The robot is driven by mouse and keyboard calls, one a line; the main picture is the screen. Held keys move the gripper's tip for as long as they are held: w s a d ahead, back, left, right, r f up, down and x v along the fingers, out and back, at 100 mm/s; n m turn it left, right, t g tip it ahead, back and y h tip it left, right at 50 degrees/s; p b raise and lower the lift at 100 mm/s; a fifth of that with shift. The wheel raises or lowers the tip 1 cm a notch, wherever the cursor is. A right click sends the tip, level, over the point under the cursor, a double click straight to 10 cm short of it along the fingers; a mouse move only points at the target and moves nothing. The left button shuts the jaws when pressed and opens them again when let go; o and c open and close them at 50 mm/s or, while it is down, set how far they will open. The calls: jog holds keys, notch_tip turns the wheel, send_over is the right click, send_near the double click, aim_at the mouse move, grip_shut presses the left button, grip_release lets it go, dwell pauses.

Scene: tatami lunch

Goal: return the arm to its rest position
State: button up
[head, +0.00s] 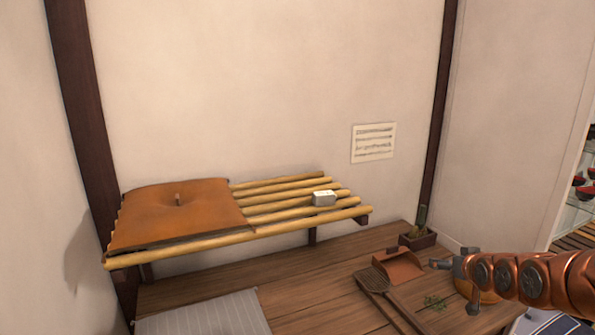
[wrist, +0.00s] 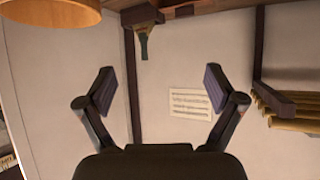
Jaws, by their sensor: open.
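My gripper (head: 456,286) is at the right of the head view, at the end of my copper-coloured arm, which reaches in from the right edge. It is above the right part of the wooden counter. In the wrist view my gripper (wrist: 159,82) has its two dark fingers spread wide with nothing between them. The wall and a paper notice (wrist: 190,103) show beyond the fingers. The wrist picture appears upside down, with the counter along its top.
A bamboo rack (head: 290,208) holds a brown leather-like sheet (head: 178,215) and a small pale block (head: 324,198). An orange round vessel (wrist: 50,14) is near my gripper.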

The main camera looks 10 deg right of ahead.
jog(key=s+a+r+n+g+y+p, duration=0.1)
jog(key=s+a+g+p, duration=0.15)
jog(key=s+a, duration=0.6)
jog(key=s+a+r+n+g+y+p, duration=0.15)
jog(key=s+a+g, duration=0.35)
jog(key=a, duration=0.6)
jog(key=s+a+r+g+p, duration=0.1)
jog(key=s+a, duration=0.4)
jog(key=s, duration=0.8)
jog(key=s+a+r+g+p, duration=0.1)
jog(key=s+a+g, duration=0.3)
jog(key=s, duration=1)
jog(key=shift+s+a+r+m+g+h, duration=0.3)
jog(key=shift+a+r+m+g+h, duration=0.05)
jog(key=shift+a+r, duration=0.25)
